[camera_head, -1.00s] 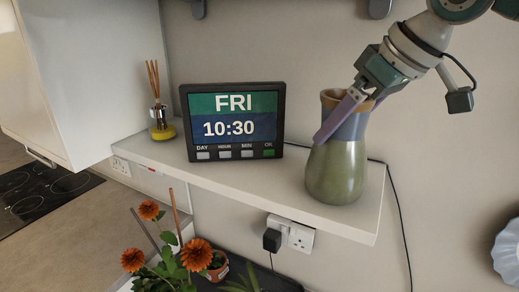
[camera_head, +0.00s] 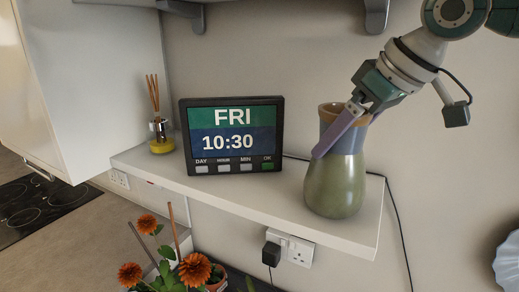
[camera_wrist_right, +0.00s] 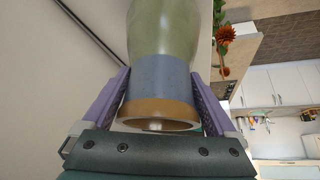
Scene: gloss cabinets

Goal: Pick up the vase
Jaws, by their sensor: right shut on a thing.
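The vase (camera_head: 335,186) has a green body, a blue neck and a brown rim. It stands upright at the right end of the white shelf (camera_head: 225,188); I cannot tell whether its base touches the shelf. My right gripper (camera_head: 328,146) reaches in from the upper right and is shut on the vase's neck. In the right wrist view the vase (camera_wrist_right: 160,80) sits between the two purple fingers of my right gripper (camera_wrist_right: 163,88), one on each side of the blue neck. My left gripper is not in view.
A digital clock (camera_head: 234,135) stands left of the vase, and a reed diffuser (camera_head: 160,135) farther left. Another shelf (camera_head: 270,10) runs above. Orange flowers (camera_head: 195,269) and a wall socket (camera_head: 299,251) are below. A cable (camera_head: 395,210) hangs at right.

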